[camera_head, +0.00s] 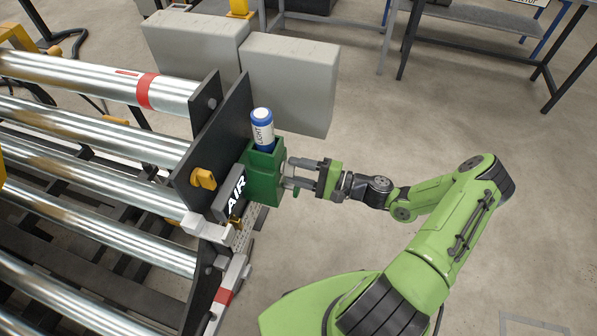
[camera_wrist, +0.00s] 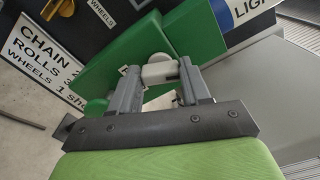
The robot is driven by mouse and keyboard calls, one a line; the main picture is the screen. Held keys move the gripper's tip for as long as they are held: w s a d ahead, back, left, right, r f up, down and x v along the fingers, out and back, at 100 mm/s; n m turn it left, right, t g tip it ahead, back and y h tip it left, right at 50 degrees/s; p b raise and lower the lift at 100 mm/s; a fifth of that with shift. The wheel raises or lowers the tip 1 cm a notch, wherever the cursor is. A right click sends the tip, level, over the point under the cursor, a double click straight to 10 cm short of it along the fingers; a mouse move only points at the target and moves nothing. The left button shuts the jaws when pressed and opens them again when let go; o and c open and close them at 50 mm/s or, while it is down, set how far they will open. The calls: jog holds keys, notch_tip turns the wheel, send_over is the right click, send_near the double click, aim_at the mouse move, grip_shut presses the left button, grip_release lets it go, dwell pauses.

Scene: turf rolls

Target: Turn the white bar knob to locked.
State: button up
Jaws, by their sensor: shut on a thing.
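The white bar knob (camera_wrist: 160,70) is on the face of a green box (camera_head: 262,178). In the wrist view the two grey fingers of my gripper (camera_wrist: 163,82) stand on either side of the knob, shut on it. In the head view my gripper (camera_head: 289,172) reaches the green box from the right, and its fingers mostly hide the knob. A small white label beside the knob in the wrist view is partly covered, so I cannot read which position the knob points to.
A blue-and-white can marked LIGHT (camera_head: 262,130) stands in the top of the green box. Steel rollers (camera_head: 90,135) fill the left. Grey cabinets (camera_head: 290,80) stand behind. The floor at right is open.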

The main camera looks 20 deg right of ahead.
jog(key=shift+f+n+b, duration=0.1)
jog(key=shift+n+b, duration=0.7)
jog(key=shift+n, duration=1.5)
jog(key=o, duration=1.1)
jog(key=shift+c, duration=0.2)
jog(key=p+v, duration=0.1)
jog(key=v, duration=1.4)
jog(key=shift+s+d, duration=0.3)
